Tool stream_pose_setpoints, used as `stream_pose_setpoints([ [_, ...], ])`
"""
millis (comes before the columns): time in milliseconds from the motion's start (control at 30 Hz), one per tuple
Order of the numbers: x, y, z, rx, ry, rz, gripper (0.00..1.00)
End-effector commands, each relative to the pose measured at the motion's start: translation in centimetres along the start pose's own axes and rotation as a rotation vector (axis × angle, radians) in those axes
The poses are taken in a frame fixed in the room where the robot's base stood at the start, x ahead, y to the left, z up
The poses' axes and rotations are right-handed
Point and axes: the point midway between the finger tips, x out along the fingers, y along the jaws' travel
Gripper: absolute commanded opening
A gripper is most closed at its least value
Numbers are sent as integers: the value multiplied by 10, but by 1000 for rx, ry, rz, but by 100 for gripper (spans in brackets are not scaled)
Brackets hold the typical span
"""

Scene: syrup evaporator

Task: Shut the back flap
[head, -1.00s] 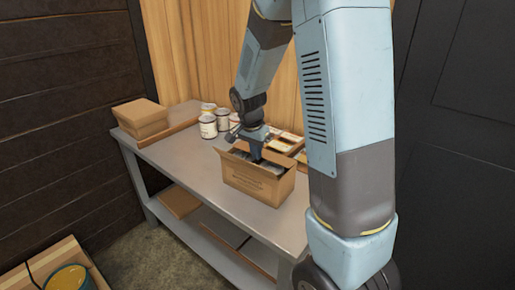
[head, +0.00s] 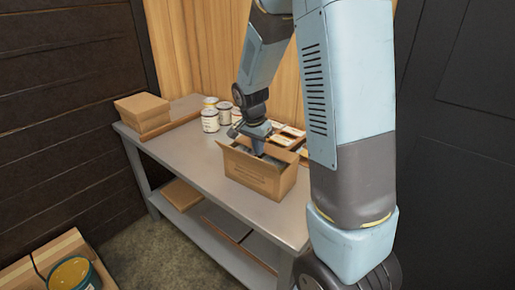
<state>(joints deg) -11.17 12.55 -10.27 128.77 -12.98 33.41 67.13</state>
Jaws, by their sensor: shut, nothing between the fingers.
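An open cardboard box (head: 258,180) stands on the grey workbench, with dark contents partly visible inside. The back flap is mostly hidden behind my gripper and cannot be made out clearly. My gripper (head: 258,150) points down at the box's back side, over the opening. It is shut with nothing in it. Whether its tips touch the flap or the contents cannot be told at this size.
The grey bench (head: 190,163) has free room left of the box. Several cans (head: 210,120) stand behind it, and labelled packs (head: 292,132) lie at the back right. A wooden wall backs the bench.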

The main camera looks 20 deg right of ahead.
Motion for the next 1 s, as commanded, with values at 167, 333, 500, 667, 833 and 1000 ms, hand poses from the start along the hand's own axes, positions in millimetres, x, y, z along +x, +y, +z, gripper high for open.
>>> stream_pose_setpoints([
  [167,-2,0,-8,1,1,-1,0],
  [333,-3,0,-13,1,1,-1,0],
  [500,-9,0,-14,1,1,-1,0],
  [667,-29,0,-19,3,2,-4,0],
  [833,-59,-1,-9,-1,2,-5,0],
  [1000,-87,-1,10,-3,2,-5,0],
])
